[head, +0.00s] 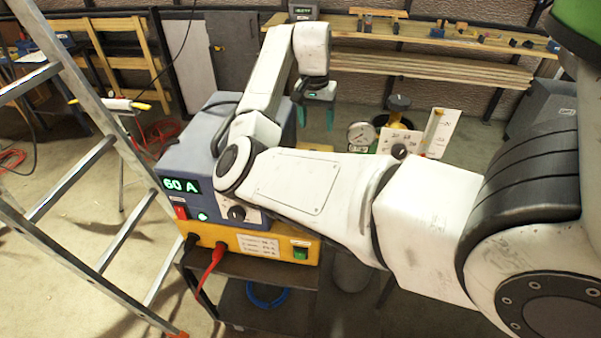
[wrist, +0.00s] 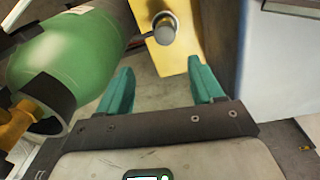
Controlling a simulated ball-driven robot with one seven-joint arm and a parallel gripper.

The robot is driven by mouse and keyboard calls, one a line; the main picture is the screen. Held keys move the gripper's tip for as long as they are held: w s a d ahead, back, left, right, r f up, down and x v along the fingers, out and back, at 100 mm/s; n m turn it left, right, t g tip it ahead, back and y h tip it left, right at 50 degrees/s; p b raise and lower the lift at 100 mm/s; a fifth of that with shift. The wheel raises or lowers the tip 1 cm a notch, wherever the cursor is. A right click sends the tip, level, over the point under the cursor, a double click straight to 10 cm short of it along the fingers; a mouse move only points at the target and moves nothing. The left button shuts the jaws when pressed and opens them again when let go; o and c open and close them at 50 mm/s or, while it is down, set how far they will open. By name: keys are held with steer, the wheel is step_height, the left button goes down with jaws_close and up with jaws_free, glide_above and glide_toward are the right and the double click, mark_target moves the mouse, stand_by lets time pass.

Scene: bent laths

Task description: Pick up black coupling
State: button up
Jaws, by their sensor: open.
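My gripper (head: 316,120) is open and empty, its teal fingers pointing down beyond the blue-grey power unit. In the wrist view its two fingers (wrist: 163,84) stand apart with bare floor showing between them. A short round piece with a grey end and dark side (wrist: 164,28) stands on a yellow plate (wrist: 183,58), ahead of the gap between the fingers and clear of them. I cannot tell whether this is the black coupling. In the head view nothing is clearly recognisable as the coupling; my arm hides part of the scene.
The blue-grey unit (head: 187,160) reading 60 A sits on a yellow box (head: 215,238). A green cylinder (wrist: 75,60) with a brass valve is close left in the wrist view. A ladder (head: 95,105) stands at left. A gauge (head: 361,135) and panels stand right of my gripper.

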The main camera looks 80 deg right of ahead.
steer(key=shift+y, duration=0.3)
steer(key=f, duration=0.3)
steer(key=f+p, duration=0.1)
steer(key=f, duration=0.6)
steer(key=shift+w+a+f+p, duration=0.15)
steer(key=shift+w+f+p, duration=0.05)
steer(key=shift+w+p, duration=0.15)
steer(key=shift+s, duration=0.1)
steer(key=shift+c, duration=0.3)
steer(key=c, duration=1.1)
